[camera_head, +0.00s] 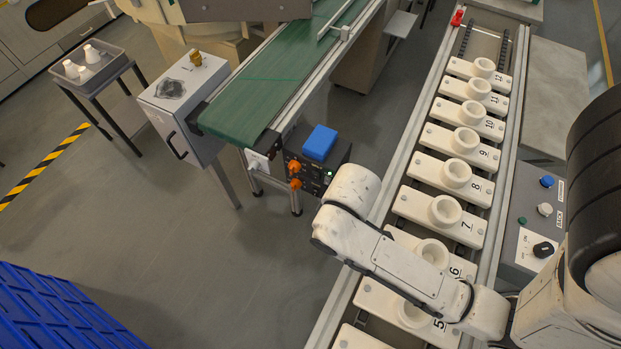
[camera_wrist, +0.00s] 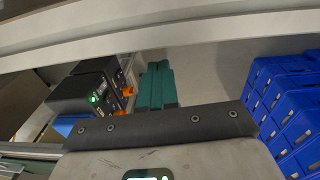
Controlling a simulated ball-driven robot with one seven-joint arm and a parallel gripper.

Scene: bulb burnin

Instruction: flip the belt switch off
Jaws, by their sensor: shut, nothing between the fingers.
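The green belt conveyor (camera_head: 275,75) runs down to an end near the picture's middle. A black control box (camera_head: 325,172) with a blue block on top, a green light and orange knobs stands by that end. The box also shows at the left of the wrist view (camera_wrist: 90,92). A small pale fitting (camera_head: 257,160) sits on the conveyor's end; I cannot tell which part is the belt switch. My gripper's dark bolted body (camera_wrist: 165,126) fills the bottom of the wrist view, shut and empty, away from the box.
A rack of numbered white sockets (camera_head: 455,175) lies under my arm. A grey panel with buttons and a knob (camera_head: 535,235) is at right. A grey cabinet (camera_head: 185,100) stands left of the conveyor. Blue crates (camera_head: 60,310) fill the lower left. Floor between is clear.

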